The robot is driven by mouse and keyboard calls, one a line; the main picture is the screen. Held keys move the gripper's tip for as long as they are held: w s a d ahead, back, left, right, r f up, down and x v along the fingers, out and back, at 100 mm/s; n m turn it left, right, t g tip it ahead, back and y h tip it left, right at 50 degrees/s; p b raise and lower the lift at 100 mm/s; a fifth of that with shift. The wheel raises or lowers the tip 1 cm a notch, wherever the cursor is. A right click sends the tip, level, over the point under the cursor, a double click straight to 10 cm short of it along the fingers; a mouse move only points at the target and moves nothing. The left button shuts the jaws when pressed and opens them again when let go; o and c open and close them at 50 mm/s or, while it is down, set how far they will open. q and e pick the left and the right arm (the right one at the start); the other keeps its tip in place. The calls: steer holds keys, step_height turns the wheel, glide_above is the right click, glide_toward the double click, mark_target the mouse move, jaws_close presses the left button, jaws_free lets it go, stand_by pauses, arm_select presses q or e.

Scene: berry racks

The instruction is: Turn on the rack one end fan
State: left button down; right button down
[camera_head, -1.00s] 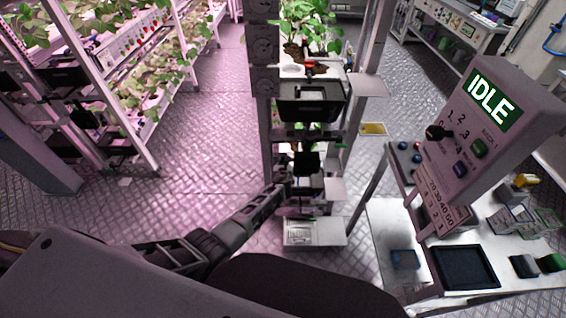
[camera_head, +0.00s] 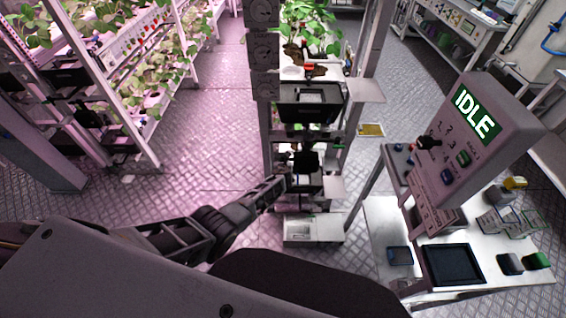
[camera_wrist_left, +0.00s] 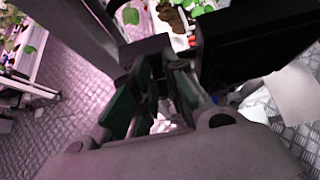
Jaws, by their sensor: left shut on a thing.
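The rack (camera_head: 269,145) stands in the middle of the head view, with plants on top. A column of grey square housings with round faces (camera_head: 264,50), which look like fans, runs up its left post. My left gripper (camera_head: 284,182) is at the rack's lower left side, below these housings. In the left wrist view its green-padded fingers (camera_wrist_left: 160,78) are close together beside a dark post and a black box (camera_wrist_left: 250,45). It is shut on a small dark part of the rack, mostly hidden by the fingers. My right gripper is out of view.
A control panel (camera_head: 487,150) reading IDLE, with a black knob (camera_head: 429,142) and coloured buttons, stands at right over a metal table (camera_head: 378,225). A black tray (camera_head: 453,265) lies on the table. Another plant rack (camera_head: 125,110) is at left. Floor between the racks is clear.

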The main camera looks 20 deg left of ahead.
arm_select(q)
steer(key=shift+s+f, duration=0.1)
steer(key=shift+f, duration=0.05)
steer(key=c, duration=1.4)
jaws_free()
steer(key=shift+c, duration=0.2)
steer(key=shift+s+d+r, duration=0.1)
steer(key=shift+s+r, duration=0.1)
steer(key=shift+r, duration=0.05)
steer(key=v, duration=1.1)
steer(key=shift+s+r, duration=0.1)
steer(key=shift+r, duration=0.05)
steer(key=shift+n, duration=0.3)
stand_by(0.3)
